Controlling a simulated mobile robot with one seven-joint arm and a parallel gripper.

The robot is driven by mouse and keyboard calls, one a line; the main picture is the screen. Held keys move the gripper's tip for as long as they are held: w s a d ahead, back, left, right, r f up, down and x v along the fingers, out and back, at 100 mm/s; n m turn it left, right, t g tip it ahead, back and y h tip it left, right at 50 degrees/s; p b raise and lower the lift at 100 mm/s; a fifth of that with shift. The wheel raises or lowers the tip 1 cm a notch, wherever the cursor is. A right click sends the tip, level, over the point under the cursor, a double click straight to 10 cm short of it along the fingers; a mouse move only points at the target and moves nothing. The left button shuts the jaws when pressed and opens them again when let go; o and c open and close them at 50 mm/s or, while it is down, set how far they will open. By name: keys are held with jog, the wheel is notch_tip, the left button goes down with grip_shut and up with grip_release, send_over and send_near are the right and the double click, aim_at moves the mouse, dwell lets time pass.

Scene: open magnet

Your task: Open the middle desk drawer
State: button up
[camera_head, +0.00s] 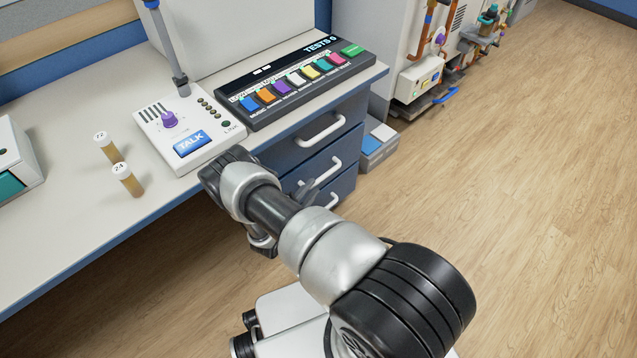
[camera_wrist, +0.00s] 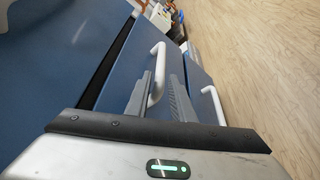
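The desk's drawer stack shows in the head view, with a top drawer handle (camera_head: 322,130), a middle drawer handle (camera_head: 326,170) and a bottom drawer handle (camera_head: 334,200), all white. My gripper (camera_head: 306,190) is at the middle handle, partly hidden by my arm. In the wrist view, the two grey fingers of my gripper (camera_wrist: 158,92) lie close on either side of a white handle (camera_wrist: 158,65), apparently shut on it. A dark strip (camera_wrist: 112,58) runs along this drawer's left edge. I cannot tell whether the drawer is slightly out.
The desk top (camera_head: 70,225) carries a talk panel (camera_head: 190,128), a button console (camera_head: 295,80) and two small vials (camera_head: 128,180). A low box (camera_head: 378,145) stands on the floor beside the drawers. The wooden floor (camera_head: 510,180) to the right is clear.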

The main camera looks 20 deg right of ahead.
aim_at(316, 184)
jog(key=b+x, duration=0.1)
jog(key=x, duration=0.5)
jog(key=shift+a, duration=0.1)
grip_shut()
jog(key=shift+s, duration=0.1)
